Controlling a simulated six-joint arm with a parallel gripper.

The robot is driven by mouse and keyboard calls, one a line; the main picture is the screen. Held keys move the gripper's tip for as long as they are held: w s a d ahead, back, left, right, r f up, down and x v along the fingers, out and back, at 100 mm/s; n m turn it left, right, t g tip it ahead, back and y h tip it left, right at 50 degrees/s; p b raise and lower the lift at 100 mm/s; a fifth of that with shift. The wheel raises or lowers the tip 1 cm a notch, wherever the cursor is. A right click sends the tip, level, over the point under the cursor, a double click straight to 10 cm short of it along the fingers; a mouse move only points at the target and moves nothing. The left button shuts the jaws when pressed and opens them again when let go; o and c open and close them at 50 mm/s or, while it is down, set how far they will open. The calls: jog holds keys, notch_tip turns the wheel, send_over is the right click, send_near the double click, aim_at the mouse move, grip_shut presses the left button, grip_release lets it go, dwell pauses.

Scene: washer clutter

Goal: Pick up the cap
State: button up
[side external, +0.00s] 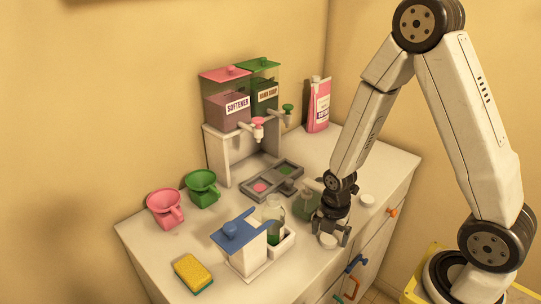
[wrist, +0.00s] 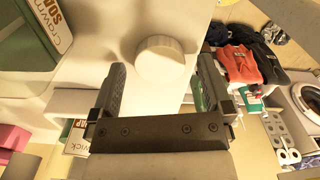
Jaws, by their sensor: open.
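A round white cap (side external: 328,241) lies on the white counter top near its front edge. My gripper (side external: 331,231) points down over it, with its fingers open. In the wrist view the cap (wrist: 160,60) shows between the tips of my open gripper (wrist: 161,72), with a gap on each side. No finger appears closed on it. A second round white cap-like piece (side external: 367,200) lies farther right on the counter, apart from my gripper.
A greenish pump bottle (side external: 306,203) stands just left of my gripper. A clear container with green liquid (side external: 273,218) and a blue-topped white stand (side external: 245,247) are farther left. A yellow sponge (side external: 193,271) lies near the left front. The counter's front edge is close by.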

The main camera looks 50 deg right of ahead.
aim_at(329, 238)
jog(key=shift+f, duration=0.3)
dwell(0.4)
jog(key=c, duration=1.2)
jog(key=shift+r, duration=0.1)
notch_tip(329, 238, up, 10)
dwell(0.8)
